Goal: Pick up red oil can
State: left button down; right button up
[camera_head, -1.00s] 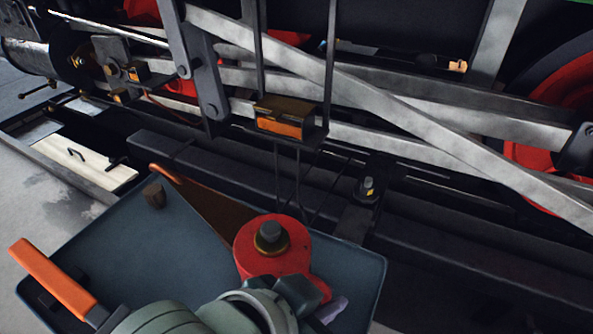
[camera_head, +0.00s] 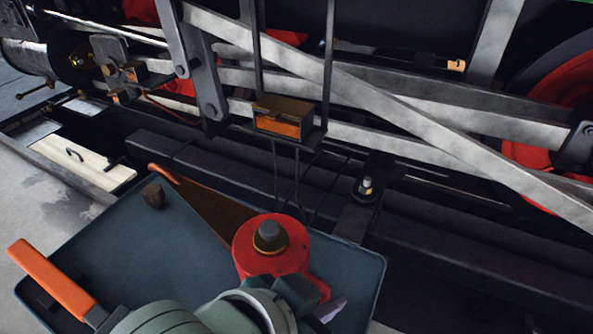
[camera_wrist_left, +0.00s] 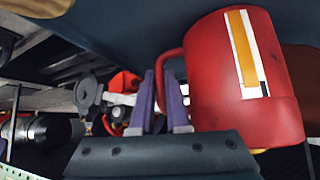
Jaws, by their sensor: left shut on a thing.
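The red oil can (camera_head: 270,262), with a dark cap and brass collar on top, is at the right part of a blue-grey tray (camera_head: 130,235). My left gripper (camera_head: 325,305) is at its near right side in the head view, mostly hidden behind my own wrist. In the left wrist view the can (camera_wrist_left: 235,85) shows large, with a yellow and white label. There the purple fingers of my left gripper (camera_wrist_left: 165,105) are shut on its thin red handle (camera_wrist_left: 163,75). Whether the can touches the tray is hard to tell. My right gripper is not in view.
A brown flat tool (camera_head: 205,210) and a small dark brown block (camera_head: 153,195) are on the tray. An orange handle (camera_head: 50,278) stands at the tray's left.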

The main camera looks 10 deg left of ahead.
pick_arm(q)
jog(key=shift+r, duration=0.1)
notch_tip(320, 180, up, 20)
jog(key=p, duration=1.2)
jog(key=c, duration=1.5)
grip_release()
grip_shut()
